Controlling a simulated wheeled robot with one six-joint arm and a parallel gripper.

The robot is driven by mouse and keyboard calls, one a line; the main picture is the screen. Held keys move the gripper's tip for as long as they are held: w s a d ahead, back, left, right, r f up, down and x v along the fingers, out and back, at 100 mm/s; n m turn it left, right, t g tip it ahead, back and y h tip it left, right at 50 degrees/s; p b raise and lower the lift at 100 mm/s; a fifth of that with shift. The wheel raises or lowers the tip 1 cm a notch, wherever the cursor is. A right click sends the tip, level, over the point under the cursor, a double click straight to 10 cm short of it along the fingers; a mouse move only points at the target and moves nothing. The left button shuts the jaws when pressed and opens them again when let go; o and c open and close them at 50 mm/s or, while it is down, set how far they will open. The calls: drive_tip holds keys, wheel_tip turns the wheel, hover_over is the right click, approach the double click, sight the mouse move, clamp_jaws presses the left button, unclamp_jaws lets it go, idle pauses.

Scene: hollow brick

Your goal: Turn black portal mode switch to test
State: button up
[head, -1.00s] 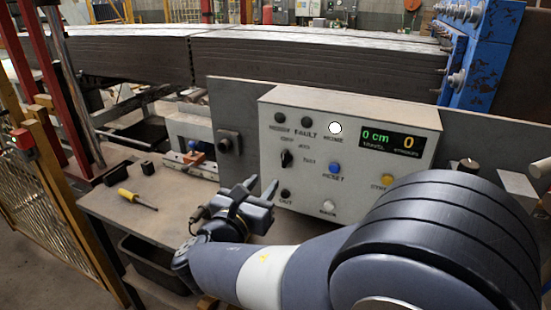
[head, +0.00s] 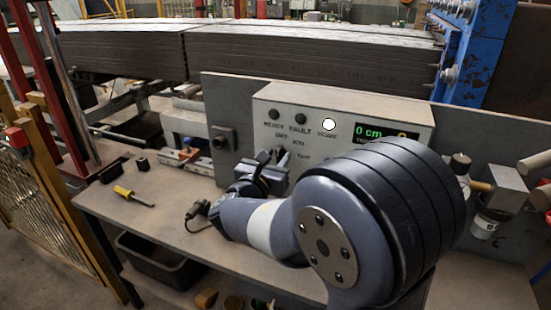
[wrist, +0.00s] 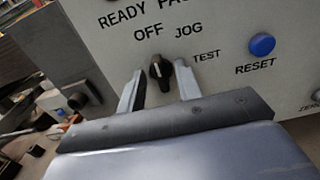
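The black mode switch (wrist: 160,71) is a knob with a pale line on the grey control panel (wrist: 285,85). In the wrist view its line points up, roughly toward OFF; JOG is up and right, and TEST (wrist: 207,56) is to the right. My gripper (wrist: 159,76) is open, with one finger left and one right of the knob. A gap shows on both sides, and I cannot tell how deep the fingers reach. In the head view my gripper (head: 273,157) is at the panel's left part and largely hides the switch.
The blue RESET button (wrist: 262,44) is right of the switch. In the head view, a yellow screwdriver (head: 134,196) lies on the workbench (head: 165,215), and a black box (head: 221,140) is on the backboard. My arm covers the panel's lower right.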

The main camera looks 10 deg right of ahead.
clamp_jaws()
